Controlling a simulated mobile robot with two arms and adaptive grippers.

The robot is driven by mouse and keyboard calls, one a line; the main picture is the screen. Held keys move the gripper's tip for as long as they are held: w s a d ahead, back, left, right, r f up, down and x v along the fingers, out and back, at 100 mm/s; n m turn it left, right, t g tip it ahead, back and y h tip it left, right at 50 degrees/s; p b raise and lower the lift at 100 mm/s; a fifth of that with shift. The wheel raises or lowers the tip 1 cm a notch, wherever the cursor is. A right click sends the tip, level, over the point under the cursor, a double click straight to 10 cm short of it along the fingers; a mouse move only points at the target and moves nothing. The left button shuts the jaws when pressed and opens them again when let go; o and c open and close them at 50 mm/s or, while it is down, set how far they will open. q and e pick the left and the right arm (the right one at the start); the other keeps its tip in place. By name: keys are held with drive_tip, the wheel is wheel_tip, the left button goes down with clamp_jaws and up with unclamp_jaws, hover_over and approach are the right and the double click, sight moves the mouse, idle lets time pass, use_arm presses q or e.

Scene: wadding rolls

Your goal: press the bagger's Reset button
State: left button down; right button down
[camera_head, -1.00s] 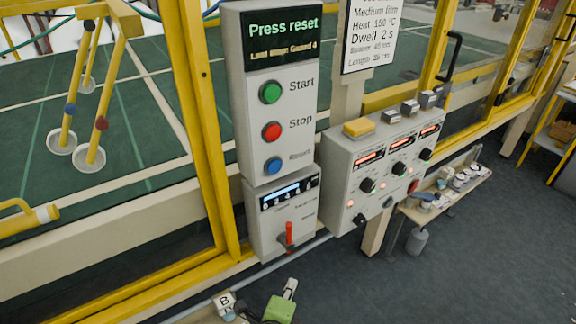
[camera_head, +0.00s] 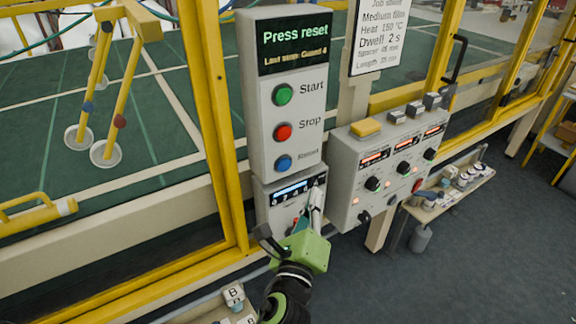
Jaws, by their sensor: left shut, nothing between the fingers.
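The blue Reset button (camera_head: 284,163) is the lowest of three on a grey control panel (camera_head: 258,110), below the green Start button (camera_head: 283,95) and the red Stop button (camera_head: 283,132). Its label is blurred. The panel's screen (camera_head: 295,46) reads "Press reset" and "Last stop: Guard 4". My left gripper (camera_head: 317,192), with a green body, is shut and empty. Its fingers point up in front of the lower box (camera_head: 272,199), below and right of the blue button and apart from it in the picture. My right gripper is not in view.
A grey box with knobs and red displays (camera_head: 345,180) juts out to the right of the panel. A yellow frame post (camera_head: 212,120) stands to the left. A shelf with small containers (camera_head: 440,200) is at the right. The space before the buttons is clear.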

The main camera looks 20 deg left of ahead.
sight(291, 163)
use_arm(q)
drive_tip(key=shift+w, duration=0.1)
drive_tip(key=w+a+p, duration=0.2)
drive_tip(key=w+a, duration=0.3)
drive_tip(key=a, duration=0.2)
drive_tip(key=shift+w, duration=0.15)
drive_tip(key=shift+p, duration=0.3)
idle(1.3)
drive_tip(key=shift+w+a, duration=0.25)
drive_tip(key=shift+a, duration=0.1)
drive_tip(key=shift+w+a, duration=0.3)
drive_tip(key=shift+a, duration=0.05)
idle(0.8)
drive_tip(key=shift+s+d, duration=0.6)
drive_tip(key=shift+d, duration=0.1)
drive_tip(key=shift+d+f, duration=0.1)
